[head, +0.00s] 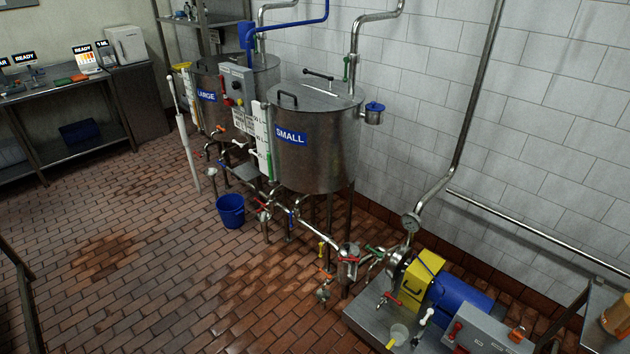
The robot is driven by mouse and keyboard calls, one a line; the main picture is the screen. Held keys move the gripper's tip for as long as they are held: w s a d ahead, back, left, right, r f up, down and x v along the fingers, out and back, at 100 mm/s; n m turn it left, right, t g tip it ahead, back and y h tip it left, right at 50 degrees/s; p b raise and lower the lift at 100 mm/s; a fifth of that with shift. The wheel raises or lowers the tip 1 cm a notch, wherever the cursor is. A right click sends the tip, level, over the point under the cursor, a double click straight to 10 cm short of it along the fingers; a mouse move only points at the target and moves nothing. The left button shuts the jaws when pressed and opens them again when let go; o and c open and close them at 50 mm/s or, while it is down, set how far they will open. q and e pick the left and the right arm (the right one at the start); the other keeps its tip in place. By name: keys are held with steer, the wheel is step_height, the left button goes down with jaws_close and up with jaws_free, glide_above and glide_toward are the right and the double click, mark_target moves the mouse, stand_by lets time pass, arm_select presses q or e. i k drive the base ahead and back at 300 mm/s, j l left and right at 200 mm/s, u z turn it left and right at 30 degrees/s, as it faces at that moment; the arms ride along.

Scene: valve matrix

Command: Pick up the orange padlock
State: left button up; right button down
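A small orange item (517,332) sits at the grey control box beside the pump at the lower right; it may be the orange padlock, but it is too small to be sure. Another flat orange item (79,77) lies on the far left counter and its kind cannot be told. Neither of my grippers shows in the head view.
The blue pump motor (460,302) and a yellow box (421,279) stand on a metal base at the lower right. A steel tank marked SMALL (325,160), pipes and valves fill the middle. A blue bucket (230,212) stands on the floor. The brick floor (130,290) at left is clear.

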mark_target(516, 336)
steer(key=z, duration=1.9)
steer(key=i+l, duration=0.1)
steer(key=l, duration=0.15)
steer(key=u, duration=0.05)
